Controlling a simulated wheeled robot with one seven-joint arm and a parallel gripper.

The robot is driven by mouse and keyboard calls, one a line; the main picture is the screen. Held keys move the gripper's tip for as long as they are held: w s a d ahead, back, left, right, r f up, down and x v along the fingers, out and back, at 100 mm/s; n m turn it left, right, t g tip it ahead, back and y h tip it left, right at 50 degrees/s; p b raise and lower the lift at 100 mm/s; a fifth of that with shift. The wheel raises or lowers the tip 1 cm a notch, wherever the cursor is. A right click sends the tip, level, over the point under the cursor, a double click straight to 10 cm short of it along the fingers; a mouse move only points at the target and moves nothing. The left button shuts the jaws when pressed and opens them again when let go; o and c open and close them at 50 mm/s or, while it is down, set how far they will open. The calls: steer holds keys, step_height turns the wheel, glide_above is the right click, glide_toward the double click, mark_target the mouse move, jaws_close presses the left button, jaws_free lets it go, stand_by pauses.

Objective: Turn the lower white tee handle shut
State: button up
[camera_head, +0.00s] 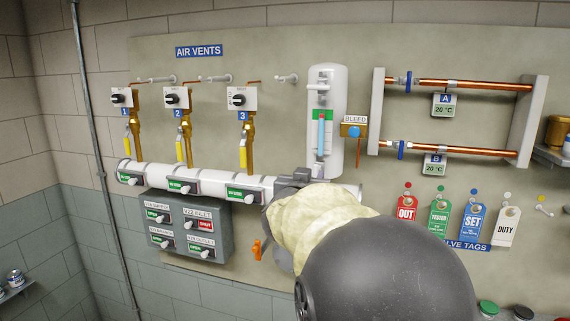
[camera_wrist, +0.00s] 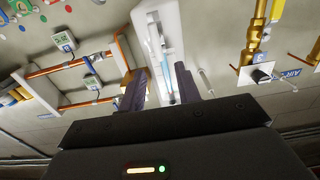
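A tall white vessel (camera_head: 340,110) on the wall board carries a sight tube (camera_head: 321,133) with blue in it and a green label above. A white tee handle sits at its upper end (camera_head: 321,88); the lower white tee handle (camera_head: 318,171) is at the bottom, just above my arm. The wrist view is upside down, with the vessel's lower part (camera_wrist: 152,18) at the top and the blue tube (camera_wrist: 168,62) below. My gripper (camera_wrist: 160,80) is open, with its dark fingers apart and the vessel seen between them. I see no contact. My arm hides the gripper's fingers in the head view.
A BLEED valve (camera_head: 354,131) with a blue knob is right of the vessel. A white header pipe (camera_head: 215,185) with several valves runs left, above a grey box (camera_head: 190,225). Copper pipes (camera_head: 460,86) and hanging tags (camera_head: 440,217) are at right.

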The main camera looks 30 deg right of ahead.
mark_target(315, 168)
steer(key=p+x, duration=0.2)
steer(key=x, duration=0.5)
steer(key=shift+w+d, duration=0.1)
steer(key=shift+d, duration=0.1)
jaws_close()
